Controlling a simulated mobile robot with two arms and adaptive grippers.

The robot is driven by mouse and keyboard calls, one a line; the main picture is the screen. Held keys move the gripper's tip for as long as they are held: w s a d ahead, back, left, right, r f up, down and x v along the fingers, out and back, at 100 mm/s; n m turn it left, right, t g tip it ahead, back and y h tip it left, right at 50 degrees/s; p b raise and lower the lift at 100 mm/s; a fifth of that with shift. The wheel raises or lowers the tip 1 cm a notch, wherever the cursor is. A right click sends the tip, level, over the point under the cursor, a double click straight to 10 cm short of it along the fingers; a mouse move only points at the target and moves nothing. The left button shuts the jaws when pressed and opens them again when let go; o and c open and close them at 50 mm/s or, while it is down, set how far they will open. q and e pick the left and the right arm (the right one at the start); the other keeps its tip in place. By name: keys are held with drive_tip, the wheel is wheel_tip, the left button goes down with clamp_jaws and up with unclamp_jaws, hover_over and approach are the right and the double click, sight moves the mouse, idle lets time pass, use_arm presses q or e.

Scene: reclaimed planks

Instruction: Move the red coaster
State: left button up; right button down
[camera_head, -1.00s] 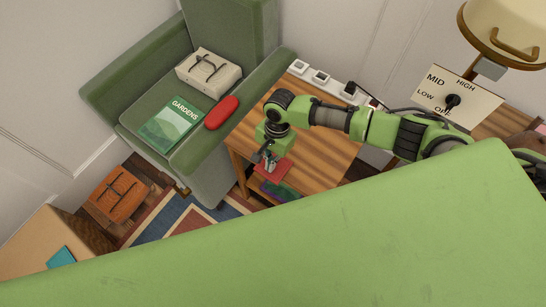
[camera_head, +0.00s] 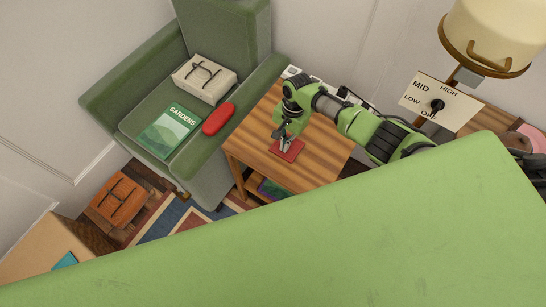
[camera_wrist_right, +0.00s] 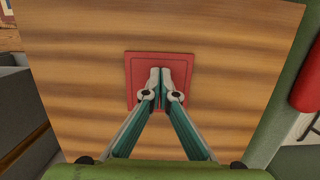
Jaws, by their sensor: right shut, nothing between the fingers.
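The red coaster (camera_head: 292,153) is a flat square with a raised rim. It lies on the small wooden table (camera_head: 318,150), away from the front edge. In the right wrist view the coaster (camera_wrist_right: 143,63) lies flat on the striped wood. My right gripper (camera_head: 284,145) points down over the coaster. In the wrist view its fingertips (camera_wrist_right: 161,78) are together with nothing between them and hide part of the coaster. I cannot tell whether the tips touch it. My left gripper is not in view.
A green armchair (camera_head: 150,108) stands left of the table, holding a gardens book (camera_head: 170,130), a red oblong case (camera_head: 219,119) and a pale bundle (camera_head: 204,79). A power strip lies along the table's back. A large green surface (camera_head: 300,230) fills the foreground.

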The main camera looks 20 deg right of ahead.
drive_tip(key=w+d, duration=0.1)
drive_tip(key=w+d+b, duration=0.1)
drive_tip(key=d, duration=0.1)
drive_tip(key=w+d+b, duration=0.1)
drive_tip(key=shift+w+d+f, duration=0.1)
drive_tip(key=shift+d+f, duration=0.1)
drive_tip(key=shift+d, duration=0.2)
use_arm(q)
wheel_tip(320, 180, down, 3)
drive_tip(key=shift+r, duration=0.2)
use_arm(e)
drive_tip(key=shift+w+r+p, duration=0.1)
drive_tip(key=shift+r+p, duration=0.75)
drive_tip(key=shift+p, duration=0.2)
drive_tip(key=shift+d, duration=0.1)
drive_tip(key=shift+w+r, duration=0.1)
drive_tip(key=shift+r, duration=0.35)
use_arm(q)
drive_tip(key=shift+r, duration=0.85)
use_arm(e)
wheel_tip(320, 180, up, 10)
drive_tip(key=d, duration=0.1)
drive_tip(key=shift+w+d, duration=0.3)
drive_tip(key=shift+w, duration=0.15)
